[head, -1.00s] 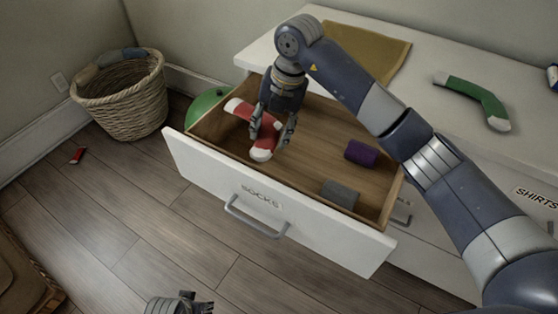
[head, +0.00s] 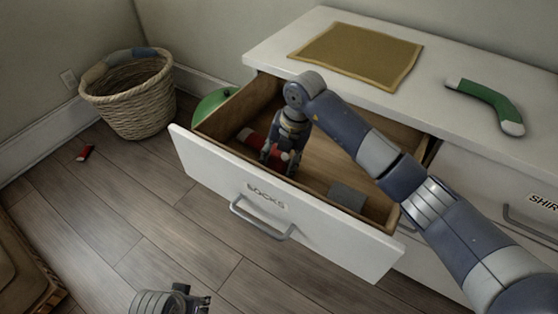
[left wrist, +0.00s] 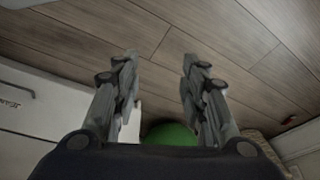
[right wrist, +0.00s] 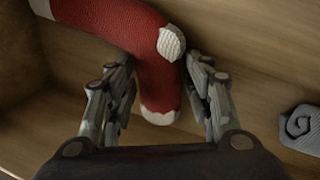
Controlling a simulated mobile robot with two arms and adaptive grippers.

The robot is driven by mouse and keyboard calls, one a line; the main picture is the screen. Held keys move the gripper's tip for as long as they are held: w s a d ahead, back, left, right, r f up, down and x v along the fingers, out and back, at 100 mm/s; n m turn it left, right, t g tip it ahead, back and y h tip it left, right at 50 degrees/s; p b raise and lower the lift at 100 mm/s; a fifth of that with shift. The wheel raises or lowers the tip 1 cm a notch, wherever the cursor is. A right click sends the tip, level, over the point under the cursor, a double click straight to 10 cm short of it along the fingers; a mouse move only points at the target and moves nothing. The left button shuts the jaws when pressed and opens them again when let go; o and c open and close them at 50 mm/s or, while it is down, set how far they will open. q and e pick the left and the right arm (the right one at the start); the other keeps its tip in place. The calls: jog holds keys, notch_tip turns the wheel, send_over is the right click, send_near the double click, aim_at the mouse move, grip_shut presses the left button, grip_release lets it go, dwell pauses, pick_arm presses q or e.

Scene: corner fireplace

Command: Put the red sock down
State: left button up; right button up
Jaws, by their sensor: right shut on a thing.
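The red sock (head: 248,137) with white toe, heel and cuff is down inside the open drawer labelled SOCKS (head: 190,147), towards its left end. My right gripper (head: 277,163) reaches down into the drawer and is shut on the sock. In the right wrist view the red sock (right wrist: 155,80) runs between the two fingers, close to the drawer's wooden floor (right wrist: 245,100). Whether it rests on the floor is hard to tell. My left gripper (left wrist: 160,85) is open and empty above the wood floor; it shows at the bottom of the head view (head: 190,300).
A grey rolled sock (head: 347,196) lies in the drawer's right part. A green sock (head: 490,103) and a tan cloth (head: 355,55) lie on the dresser top. A wicker basket (head: 130,105) stands at the left, a small red item (head: 85,152) near it. A green object (head: 210,104) sits behind the drawer.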

jog(key=shift+f, duration=0.1)
jog(key=o, duration=0.8)
pick_arm(q)
jog(key=shift+r, duration=0.1)
notch_tip(320, 180, down, 6)
jog(key=p, duration=0.1)
jog(key=shift+s+f+p, duration=0.2)
jog(key=shift+s+p, duration=0.05)
jog(key=shift+p, duration=0.15)
pick_arm(e)
jog(key=v, duration=1.2)
